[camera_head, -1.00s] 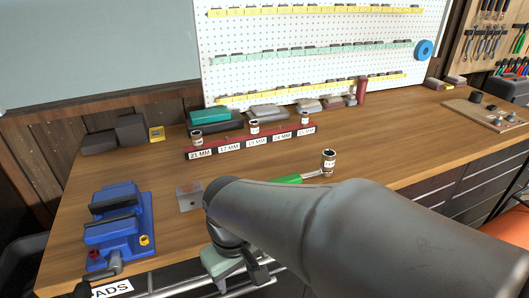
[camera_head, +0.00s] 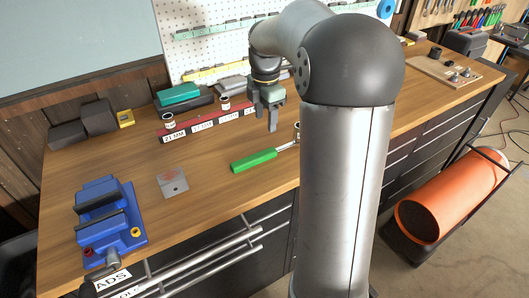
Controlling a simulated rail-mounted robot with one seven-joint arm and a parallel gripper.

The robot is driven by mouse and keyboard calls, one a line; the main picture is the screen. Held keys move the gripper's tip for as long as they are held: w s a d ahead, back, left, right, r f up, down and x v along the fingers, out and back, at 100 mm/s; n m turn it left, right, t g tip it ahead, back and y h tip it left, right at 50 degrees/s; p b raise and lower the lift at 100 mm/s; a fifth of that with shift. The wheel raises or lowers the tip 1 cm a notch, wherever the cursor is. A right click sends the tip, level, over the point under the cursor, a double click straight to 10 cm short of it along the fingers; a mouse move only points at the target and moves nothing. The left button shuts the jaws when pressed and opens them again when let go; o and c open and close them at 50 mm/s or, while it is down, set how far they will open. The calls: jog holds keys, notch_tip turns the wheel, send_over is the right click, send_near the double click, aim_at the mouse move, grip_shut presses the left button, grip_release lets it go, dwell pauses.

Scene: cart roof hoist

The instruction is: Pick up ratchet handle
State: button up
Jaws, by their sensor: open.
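The ratchet handle (camera_head: 254,161) has a green grip and a metal shaft and lies flat on the wooden workbench (camera_head: 215,205). Its shaft points to the right toward an upright metal socket (camera_head: 297,128), which my arm partly hides. I cannot tell whether the shaft and socket are joined. My gripper (camera_head: 262,125) points down, open and empty, above the bench just behind the handle. It is apart from the handle.
A red socket rail (camera_head: 186,133) with size labels and upright sockets stands behind. The bench between block and handle is clear.

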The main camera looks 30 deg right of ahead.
aim_at(265, 152)
notch_tip(265, 152, down, 13)
jog(key=shift+r+p, duration=0.15)
jog(key=shift+p, duration=1.1)
jog(key=shift+c, duration=0.3)
jog(key=c, duration=1)
grip_shut()
jog(key=shift+w+r, duration=0.1)
